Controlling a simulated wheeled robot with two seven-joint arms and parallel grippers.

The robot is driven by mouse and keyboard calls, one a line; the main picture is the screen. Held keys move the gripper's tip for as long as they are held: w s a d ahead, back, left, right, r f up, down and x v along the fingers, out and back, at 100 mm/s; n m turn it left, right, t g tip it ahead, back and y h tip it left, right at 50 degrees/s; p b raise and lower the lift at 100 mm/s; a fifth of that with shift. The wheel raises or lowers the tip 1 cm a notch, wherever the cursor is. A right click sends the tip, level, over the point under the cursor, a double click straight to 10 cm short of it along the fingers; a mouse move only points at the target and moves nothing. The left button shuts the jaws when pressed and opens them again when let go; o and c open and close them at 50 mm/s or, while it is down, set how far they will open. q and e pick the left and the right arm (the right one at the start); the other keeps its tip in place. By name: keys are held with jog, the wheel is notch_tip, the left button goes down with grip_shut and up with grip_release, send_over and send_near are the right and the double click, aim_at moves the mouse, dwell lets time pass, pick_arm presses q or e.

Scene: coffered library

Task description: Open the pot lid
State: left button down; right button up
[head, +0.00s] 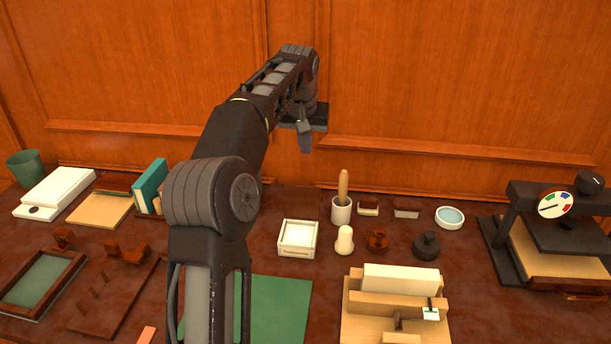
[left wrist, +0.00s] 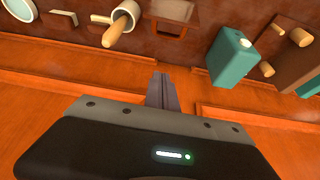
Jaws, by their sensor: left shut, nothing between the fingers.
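A small white pot (head: 341,211) stands on the table near the back wall, with a wooden stick (head: 343,184) rising from its mouth. The pot also shows at the top of the left wrist view (left wrist: 127,12), its stick pointing toward the camera. I cannot make out a lid on it. My left gripper (head: 306,143) is raised in front of the wall panel, up and to the left of the pot, touching nothing. Its fingers are together and empty in the left wrist view (left wrist: 162,92). My right gripper is not in view.
A white box (head: 298,253), a cream knob-shaped piece (head: 344,240) and a dark weight-like piece (head: 426,246) stand before the pot. A white-rimmed dish (head: 462,222) and black press (head: 501,255) are to the right. A teal book (head: 149,184) stands left. The panelled wall (head: 430,70) closes the back.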

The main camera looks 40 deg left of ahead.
aim_at(303, 197)
pick_arm(q)
jog(key=shift+f, duration=0.1)
notch_tip(303, 197, down, 9)
jog(key=shift+f, duration=0.15)
dwell(0.6)
jog(key=shift+s, duration=0.1)
